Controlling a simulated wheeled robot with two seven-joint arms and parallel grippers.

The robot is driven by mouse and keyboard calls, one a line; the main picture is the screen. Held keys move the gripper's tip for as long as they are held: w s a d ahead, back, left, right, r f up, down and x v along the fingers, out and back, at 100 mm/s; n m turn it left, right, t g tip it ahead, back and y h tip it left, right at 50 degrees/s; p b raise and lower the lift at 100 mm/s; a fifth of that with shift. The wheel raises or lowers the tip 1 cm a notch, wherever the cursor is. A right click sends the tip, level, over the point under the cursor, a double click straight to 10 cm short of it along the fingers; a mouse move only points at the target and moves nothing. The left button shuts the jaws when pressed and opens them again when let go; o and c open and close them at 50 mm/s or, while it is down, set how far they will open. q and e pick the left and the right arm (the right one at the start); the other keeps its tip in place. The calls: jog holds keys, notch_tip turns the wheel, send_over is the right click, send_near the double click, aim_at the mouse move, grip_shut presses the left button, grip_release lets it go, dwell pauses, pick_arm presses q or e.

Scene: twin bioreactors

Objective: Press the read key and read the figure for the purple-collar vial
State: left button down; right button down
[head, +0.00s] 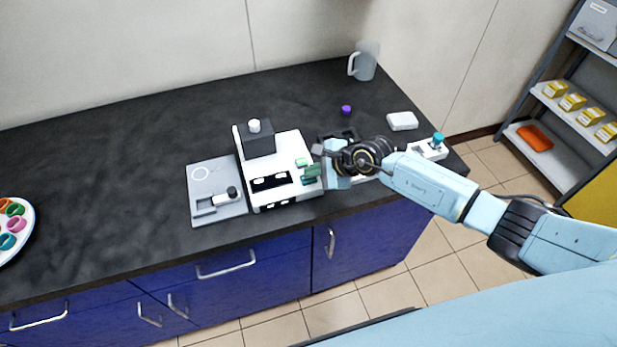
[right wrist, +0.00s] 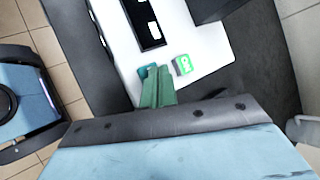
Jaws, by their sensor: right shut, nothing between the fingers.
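A white reader (head: 282,150) with a black raised block stands on the dark counter; it also shows in the right wrist view (right wrist: 195,35). On its right side is a small lit green panel (right wrist: 183,65) with pale marks too small to read; in the head view it is a green patch (head: 301,162). A teal key (right wrist: 147,71) sits beside it. My right gripper (head: 312,171) is shut and empty, its green fingertips (right wrist: 155,88) at the teal key; I cannot tell whether they touch. A small purple thing (head: 346,110) stands behind, possibly the purple-collar vial's top.
A grey plate device (head: 205,172) with a black knob adjoins the reader's left. A mug (head: 364,62), a white box (head: 402,121) and a white holder with a teal-topped vial (head: 437,139) stand right. A palette (head: 27,208) lies far left. The counter's left-middle is clear.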

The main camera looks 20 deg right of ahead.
aim_at(313, 179)
jog(key=shift+f+b, duration=0.45)
dwell(0.5)
dwell(0.3)
jog(key=shift+r+p, duration=0.7)
jog(key=shift+r, duration=0.2)
notch_tip(313, 179, up, 5)
jog(key=p, duration=0.4)
dwell(0.5)
